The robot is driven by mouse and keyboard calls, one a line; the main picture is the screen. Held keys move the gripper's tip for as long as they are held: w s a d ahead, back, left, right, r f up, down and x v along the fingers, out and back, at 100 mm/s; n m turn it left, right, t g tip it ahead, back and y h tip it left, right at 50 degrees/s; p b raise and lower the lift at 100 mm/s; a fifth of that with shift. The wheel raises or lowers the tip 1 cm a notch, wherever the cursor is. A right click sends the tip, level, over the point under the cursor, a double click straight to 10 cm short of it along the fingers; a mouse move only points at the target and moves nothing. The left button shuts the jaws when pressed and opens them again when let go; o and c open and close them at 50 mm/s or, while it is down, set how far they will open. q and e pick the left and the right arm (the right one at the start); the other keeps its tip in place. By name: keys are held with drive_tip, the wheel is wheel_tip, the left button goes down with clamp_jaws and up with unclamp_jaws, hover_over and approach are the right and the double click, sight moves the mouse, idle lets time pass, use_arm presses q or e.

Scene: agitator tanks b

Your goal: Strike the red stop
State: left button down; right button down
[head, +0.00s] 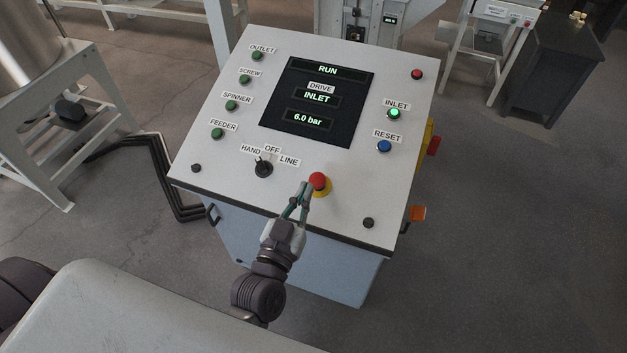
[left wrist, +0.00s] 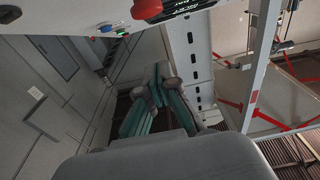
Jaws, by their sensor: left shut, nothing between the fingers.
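The red stop (head: 318,179) is a mushroom button on a yellow collar near the front edge of the sloping control panel (head: 220,170). In the left wrist view, a red knob (left wrist: 147,8) with a dark underside is cut by the top edge. My left gripper (head: 305,187) is shut and empty, its fingertips just left of the red stop. I cannot tell whether they touch it. The shut fingers also show in the left wrist view (left wrist: 158,75). My right gripper is in neither view.
The screen (head: 316,104) reads RUN, DRIVE INLET and 6.0 bar. The selector knob (head: 263,167) lies left of the stop. The lit green INLET lamp (head: 394,113), blue RESET button (head: 384,146) and a small red lamp (head: 417,74) are at the right.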

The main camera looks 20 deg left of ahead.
use_arm(q)
hover_over(314, 202)
drive_tip(key=s, duration=0.2)
drive_tip(key=shift+w+f, duration=0.75)
drive_tip(key=shift+f, duration=0.25)
drive_tip(key=shift+w+f, duration=0.2)
drive_tip(key=shift+f, duration=0.5)
